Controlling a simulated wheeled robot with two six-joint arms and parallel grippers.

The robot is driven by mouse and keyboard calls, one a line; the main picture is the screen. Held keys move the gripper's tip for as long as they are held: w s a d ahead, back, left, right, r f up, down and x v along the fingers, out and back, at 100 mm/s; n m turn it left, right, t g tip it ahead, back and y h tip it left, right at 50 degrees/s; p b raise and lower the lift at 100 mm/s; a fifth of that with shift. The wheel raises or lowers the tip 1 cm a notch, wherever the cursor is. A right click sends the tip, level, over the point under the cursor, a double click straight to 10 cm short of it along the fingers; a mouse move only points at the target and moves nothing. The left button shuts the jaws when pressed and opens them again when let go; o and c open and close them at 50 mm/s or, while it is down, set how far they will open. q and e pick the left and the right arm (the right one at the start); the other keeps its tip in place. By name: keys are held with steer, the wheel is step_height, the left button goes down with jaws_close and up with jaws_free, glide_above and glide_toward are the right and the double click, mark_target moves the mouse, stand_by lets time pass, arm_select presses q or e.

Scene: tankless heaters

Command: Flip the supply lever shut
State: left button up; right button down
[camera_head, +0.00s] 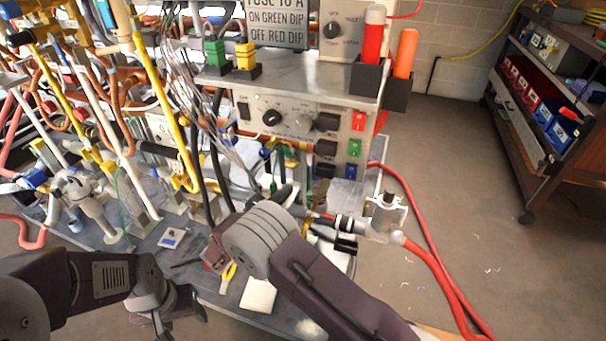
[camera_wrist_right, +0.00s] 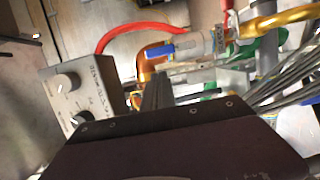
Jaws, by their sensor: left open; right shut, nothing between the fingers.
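A blue lever-like handle (camera_wrist_right: 160,50) lies along a pale valve body beside a copper elbow in the right wrist view. I cannot tell for sure that it is the supply lever. My right gripper (camera_wrist_right: 158,88) is shut and empty, its dark fingers pointing toward the copper elbow and handle, with no clear contact. In the head view my right gripper (camera_head: 284,194) is partly hidden by its wrist, below the control panel. My left gripper (camera_head: 180,312) is open and empty over the bench's front edge.
A grey control panel (camera_head: 290,122) with knobs and coloured switches stands above the right gripper. Loose grey wires (camera_head: 195,95) and crowded pipes lie to its left. A red hose (camera_head: 425,220) loops down on the right. Open floor (camera_head: 470,180) lies beyond it.

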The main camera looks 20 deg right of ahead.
steer(key=shift+w+a, duration=0.1)
steer(key=shift+a, duration=0.1)
steer(key=b+x, duration=0.3)
steer(key=x, duration=0.7)
steer(key=shift+r, duration=0.15)
steer(key=shift+w, duration=0.1)
